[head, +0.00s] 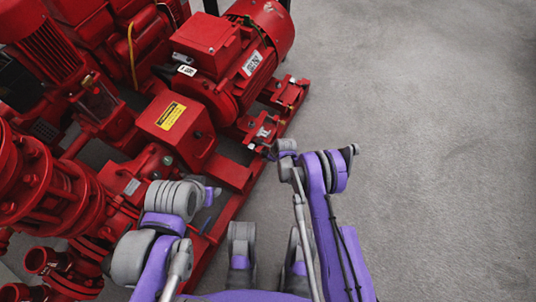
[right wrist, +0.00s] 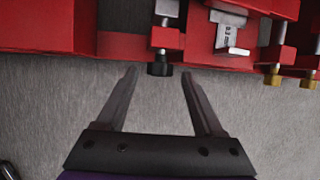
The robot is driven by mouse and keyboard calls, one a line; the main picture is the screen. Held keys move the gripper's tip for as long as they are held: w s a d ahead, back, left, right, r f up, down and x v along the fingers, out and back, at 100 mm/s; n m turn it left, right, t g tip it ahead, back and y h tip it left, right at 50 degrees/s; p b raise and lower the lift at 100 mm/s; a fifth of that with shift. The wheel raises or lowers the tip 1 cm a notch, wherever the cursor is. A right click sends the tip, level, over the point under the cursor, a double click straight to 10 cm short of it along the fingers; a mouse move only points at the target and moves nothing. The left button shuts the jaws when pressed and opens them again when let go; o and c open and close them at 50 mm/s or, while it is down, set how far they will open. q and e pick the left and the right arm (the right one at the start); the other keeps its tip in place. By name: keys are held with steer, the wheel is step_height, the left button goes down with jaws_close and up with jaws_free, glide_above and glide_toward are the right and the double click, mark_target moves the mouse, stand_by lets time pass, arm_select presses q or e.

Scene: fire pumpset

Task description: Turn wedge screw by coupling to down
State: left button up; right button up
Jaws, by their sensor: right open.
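In the right wrist view a screw with a black head (right wrist: 160,69) sticks out from the edge of the red base. My right gripper (right wrist: 159,73) is open, with one finger on each side of this screw and the fingertips near its head. No contact shows. In the head view my right gripper (head: 266,151) is at the base's right edge, beside the motor feet, and the screw is too small to make out. The red coupling guard box (head: 178,122) stands left of it, hiding the coupling. My left arm is folded beside the pump; its fingers are not clear.
The red motor (head: 235,55) stands behind the guard. Brass-tipped screws (right wrist: 273,75) and a metal bracket (right wrist: 231,30) sit to the right of the black-headed screw. Red pump piping (head: 60,190) fills the left. The grey floor (head: 430,130) at right is clear.

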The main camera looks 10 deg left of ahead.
steer(key=shift+w+a+f, duration=0.2)
steer(key=shift+a+f, duration=0.05)
steer(key=shift+f, duration=0.4)
jaws_close()
